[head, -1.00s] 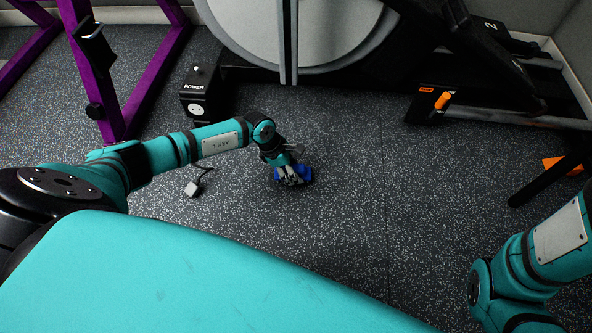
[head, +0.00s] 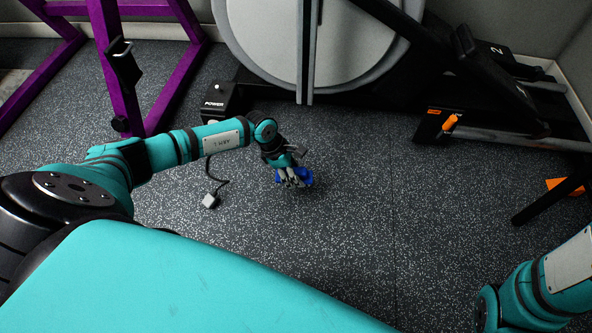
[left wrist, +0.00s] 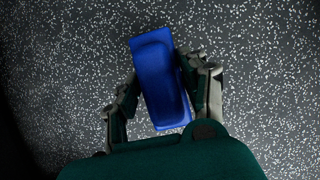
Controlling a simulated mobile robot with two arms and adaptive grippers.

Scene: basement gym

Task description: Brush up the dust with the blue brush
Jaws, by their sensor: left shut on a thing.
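The blue brush (head: 305,177) is in my left gripper, low over the speckled dark floor in the head view. In the left wrist view the blue brush (left wrist: 158,75) shows as a long block, slightly tilted, with a finger on each side. My left gripper (head: 292,178) is shut on it; its fingers also show in the left wrist view (left wrist: 163,92). I cannot tell whether the brush touches the floor. I cannot make out the dust against the floor's pale flecks.
A small grey plug (head: 210,201) on a dark cord lies left of the brush. A black power box (head: 216,101) and a large exercise machine (head: 270,40) stand behind. A purple frame (head: 125,80) stands at the back left. The floor (head: 380,220) right of the brush is clear.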

